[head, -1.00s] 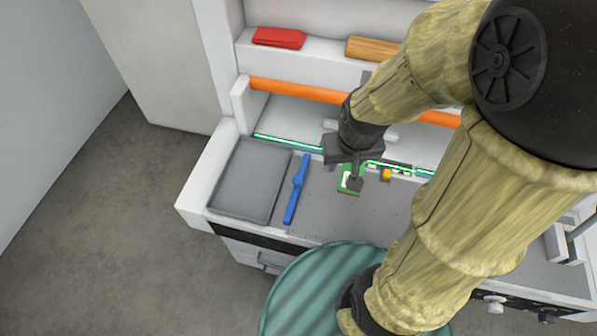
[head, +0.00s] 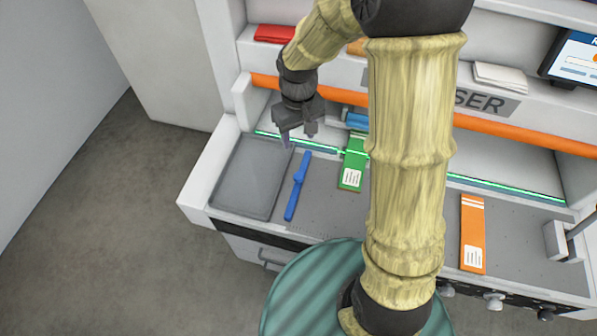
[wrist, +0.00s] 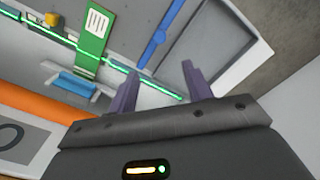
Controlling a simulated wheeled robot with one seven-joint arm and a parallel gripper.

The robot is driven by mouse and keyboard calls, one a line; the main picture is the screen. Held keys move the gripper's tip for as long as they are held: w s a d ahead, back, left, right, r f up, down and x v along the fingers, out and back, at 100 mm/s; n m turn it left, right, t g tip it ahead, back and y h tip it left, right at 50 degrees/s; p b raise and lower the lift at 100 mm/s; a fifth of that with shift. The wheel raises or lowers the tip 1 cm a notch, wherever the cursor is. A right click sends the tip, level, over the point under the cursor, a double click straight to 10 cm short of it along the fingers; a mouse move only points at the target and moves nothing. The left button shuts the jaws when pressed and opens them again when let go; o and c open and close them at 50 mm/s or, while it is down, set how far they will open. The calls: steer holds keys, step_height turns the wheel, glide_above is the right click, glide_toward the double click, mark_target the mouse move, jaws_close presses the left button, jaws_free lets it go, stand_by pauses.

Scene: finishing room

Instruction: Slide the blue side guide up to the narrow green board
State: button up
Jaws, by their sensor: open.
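The blue side guide (head: 297,187) is a slim bar lying on the grey bed between a grey mat and the green board; it also shows in the wrist view (wrist: 157,42). The narrow green board (head: 352,171) with a white label lies to the right of the guide, with a strip of bare bed between them; the wrist view shows it too (wrist: 94,36). My gripper (head: 298,140) is open and empty, above the back of the bed near the guide's far end. In the wrist view its two fingers (wrist: 156,88) stand apart with nothing between them.
An orange board (head: 472,240) lies far right on the bed. An orange bar (head: 530,137) crosses behind, above a green light line. A blue piece (head: 355,121) sits behind the green board. My arm hides the middle.

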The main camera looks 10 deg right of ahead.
mark_target(299, 175)
steer(key=shift+f, duration=0.1)
step_height(299, 175, down, 17)
steer(key=p, duration=0.3)
steer(key=shift+f, duration=0.15)
stand_by(0.5)
jaws_close()
